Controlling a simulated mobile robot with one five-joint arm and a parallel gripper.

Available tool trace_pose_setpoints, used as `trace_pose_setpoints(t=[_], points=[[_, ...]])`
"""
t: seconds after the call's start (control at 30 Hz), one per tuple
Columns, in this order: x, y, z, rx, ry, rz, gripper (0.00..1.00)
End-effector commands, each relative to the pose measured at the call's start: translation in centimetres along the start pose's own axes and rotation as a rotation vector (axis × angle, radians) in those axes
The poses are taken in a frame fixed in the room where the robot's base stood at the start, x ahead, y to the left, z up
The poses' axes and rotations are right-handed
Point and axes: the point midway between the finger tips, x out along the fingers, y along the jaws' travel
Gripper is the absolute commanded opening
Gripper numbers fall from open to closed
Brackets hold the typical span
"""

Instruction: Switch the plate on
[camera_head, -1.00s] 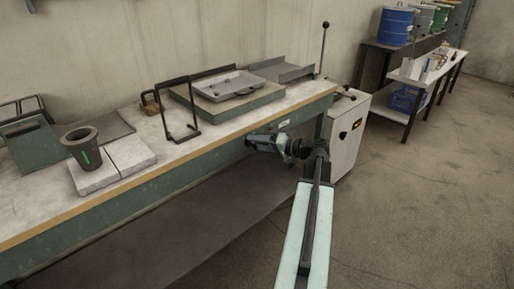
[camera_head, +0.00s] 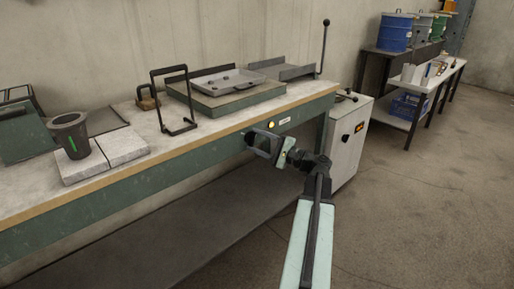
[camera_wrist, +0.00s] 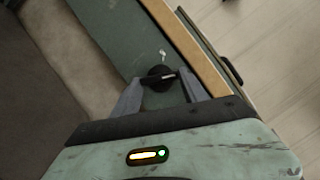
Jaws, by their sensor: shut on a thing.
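The plate is a green-grey slab (camera_head: 240,103) on the bench, with a shallow grey tray on top. A black round knob (camera_wrist: 158,78) with a white pointer line is on the green front panel of the bench. In the wrist view it sits between my fingers, which are shut on it. A small white mark shows on the panel beside it. A round yellow lamp (camera_head: 271,124) and a small pale label (camera_head: 285,121) show just above my gripper.
A black wire frame (camera_head: 154,98) stands on the bench. A grey cabinet (camera_head: 347,145) is at the bench's right end. The floor on the right is clear.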

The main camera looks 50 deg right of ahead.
Motion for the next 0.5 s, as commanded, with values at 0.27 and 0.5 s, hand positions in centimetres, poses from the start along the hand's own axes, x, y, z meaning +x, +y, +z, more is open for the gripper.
trace_pose_setpoints(t=[0.27, 0.5], points=[[-0.04, 0.54, -0.01, 0.187, 0.0, -0.076, 0.1], [-0.03, 0.5, 0.02, 0.286, 0.001, -0.118, 0.1]])
